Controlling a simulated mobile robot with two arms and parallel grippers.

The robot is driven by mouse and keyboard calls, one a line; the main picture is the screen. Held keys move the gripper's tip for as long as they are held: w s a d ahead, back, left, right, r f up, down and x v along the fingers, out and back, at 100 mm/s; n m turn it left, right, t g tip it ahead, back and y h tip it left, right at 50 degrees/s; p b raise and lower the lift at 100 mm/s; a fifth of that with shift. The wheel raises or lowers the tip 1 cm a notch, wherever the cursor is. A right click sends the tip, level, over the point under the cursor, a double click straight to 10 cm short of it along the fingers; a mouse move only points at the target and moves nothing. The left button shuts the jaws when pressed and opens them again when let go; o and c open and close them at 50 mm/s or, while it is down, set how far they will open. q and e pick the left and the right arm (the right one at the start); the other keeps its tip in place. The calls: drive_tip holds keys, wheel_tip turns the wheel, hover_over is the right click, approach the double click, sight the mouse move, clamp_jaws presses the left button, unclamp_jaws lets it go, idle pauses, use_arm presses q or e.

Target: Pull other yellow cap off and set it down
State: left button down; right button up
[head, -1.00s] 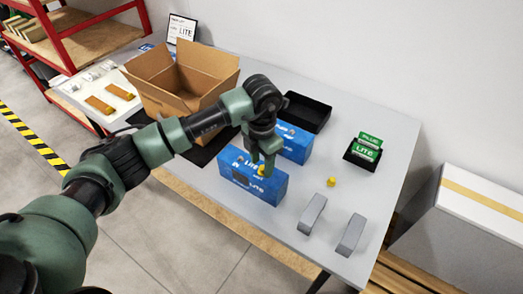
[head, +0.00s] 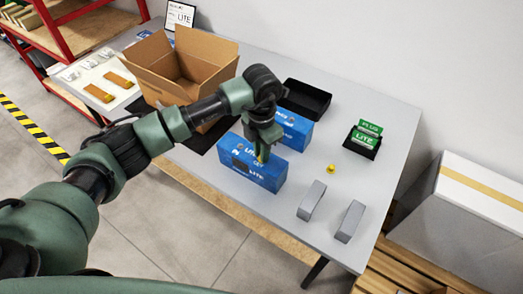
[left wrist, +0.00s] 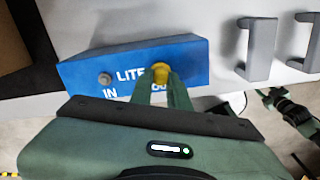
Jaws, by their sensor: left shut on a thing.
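My left gripper (head: 262,156) is over the front blue analyser box (head: 240,168), with its fingers pointing down. In the left wrist view the fingers are shut on a yellow cap (left wrist: 160,71) at the top of the blue box (left wrist: 195,58), near its "OUT" lettering. I cannot tell whether the cap is still seated on the port or just clear of it. A grey port (left wrist: 104,78) shows bare beside the "IN" lettering. Another yellow cap (head: 331,169) lies on the grey table to the right. My right gripper is not in view.
A second blue box (head: 295,130) stands behind, near a black tray (head: 305,98). A black holder with green cards (head: 364,140) is further right. An open cardboard box (head: 180,72) is at left. Table around the loose cap is clear.

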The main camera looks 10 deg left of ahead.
use_arm(q)
drive_tip(key=shift+r, duration=0.45)
drive_tip(key=shift+r+p, duration=1.95)
drive_tip(key=shift+r, duration=1.45)
